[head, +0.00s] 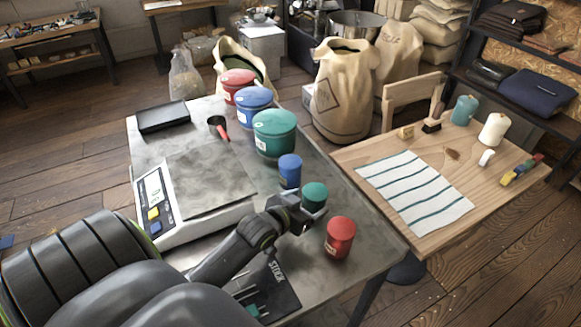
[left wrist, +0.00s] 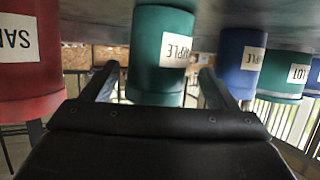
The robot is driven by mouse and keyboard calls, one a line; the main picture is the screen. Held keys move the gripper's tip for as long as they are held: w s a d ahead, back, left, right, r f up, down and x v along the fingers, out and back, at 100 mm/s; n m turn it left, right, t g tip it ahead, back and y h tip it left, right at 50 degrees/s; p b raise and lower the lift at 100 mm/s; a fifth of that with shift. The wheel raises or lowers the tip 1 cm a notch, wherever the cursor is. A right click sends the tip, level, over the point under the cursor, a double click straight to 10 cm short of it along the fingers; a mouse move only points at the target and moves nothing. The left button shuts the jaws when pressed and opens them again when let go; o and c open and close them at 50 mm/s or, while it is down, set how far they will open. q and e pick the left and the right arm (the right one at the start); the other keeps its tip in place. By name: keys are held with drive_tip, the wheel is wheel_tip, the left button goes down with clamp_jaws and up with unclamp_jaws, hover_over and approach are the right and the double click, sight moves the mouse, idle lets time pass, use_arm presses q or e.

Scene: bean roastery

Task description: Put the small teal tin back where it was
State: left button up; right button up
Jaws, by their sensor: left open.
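The small teal tin (head: 315,194) stands on the grey steel table, between the small blue tin (head: 290,170) and the small red tin (head: 340,237). My left gripper (head: 304,215) is open at the tin's near side and hides its lower part in the head view. In the left wrist view, which is upside down, the teal tin (left wrist: 161,50) with a white label is between the two spread fingers, with gaps on both sides. The red tin (left wrist: 30,60) is at left and the blue tin (left wrist: 240,62) at right. My right gripper is not in view.
A scale (head: 160,210) with a broad plate fills the table's left. Large teal (head: 274,135), blue (head: 253,103) and red (head: 238,86) canisters stand behind the small tins. A black mat marked STOCK (head: 280,292) lies near the front. A wooden table (head: 500,190) with a striped cloth is right.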

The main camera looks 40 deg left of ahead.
use_arm(q)
drive_tip(key=v, duration=0.8)
drive_tip(key=shift+s, duration=0.25)
drive_tip(key=shift+r, duration=0.1)
